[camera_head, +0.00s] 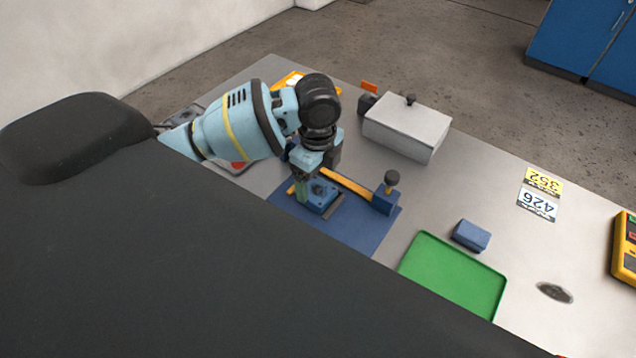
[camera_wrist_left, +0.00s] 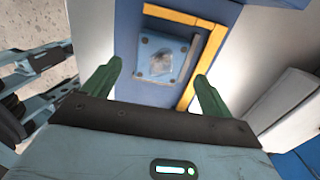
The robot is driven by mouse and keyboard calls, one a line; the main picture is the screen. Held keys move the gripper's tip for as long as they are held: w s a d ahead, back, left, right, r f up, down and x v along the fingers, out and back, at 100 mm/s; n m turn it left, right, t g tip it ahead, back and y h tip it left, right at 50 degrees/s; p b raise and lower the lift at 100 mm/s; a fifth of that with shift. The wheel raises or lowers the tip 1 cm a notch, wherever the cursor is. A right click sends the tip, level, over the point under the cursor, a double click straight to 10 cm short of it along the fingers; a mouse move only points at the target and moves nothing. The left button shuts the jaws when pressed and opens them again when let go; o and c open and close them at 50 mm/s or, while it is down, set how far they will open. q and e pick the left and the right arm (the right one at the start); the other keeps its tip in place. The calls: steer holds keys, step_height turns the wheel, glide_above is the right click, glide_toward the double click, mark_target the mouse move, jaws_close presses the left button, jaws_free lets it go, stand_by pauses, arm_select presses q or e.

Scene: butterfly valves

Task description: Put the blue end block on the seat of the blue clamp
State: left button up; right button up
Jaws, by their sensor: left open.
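A light-blue square piece (camera_head: 320,194) with corner bolts and a grey worn patch sits on the blue mat (camera_head: 357,232), inside an L of yellow bars (camera_head: 345,183). It also shows in the left wrist view (camera_wrist_left: 150,66). A darker blue block with a black knob (camera_head: 386,199) stands at the right end of one bar. A plain blue block (camera_head: 471,235) lies by a green tray. I cannot tell surely which is the end block or the clamp. My left gripper (camera_wrist_left: 159,73) is open, pointing down above the square piece, its green fingers apart. My right gripper is out of view.
The green tray (camera_head: 452,280) is empty. A white box (camera_head: 407,128) with a black knob stands behind the mat. Number labels (camera_head: 538,195) lie at the right, and a yellow device (camera_head: 625,250) is at the right edge. The grey tabletop between them is mostly clear.

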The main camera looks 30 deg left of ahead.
mark_target(317, 191)
arm_select(q)
step_height(317, 191, up, 8)
steer(key=shift+r, duration=0.2)
stand_by(0.3)
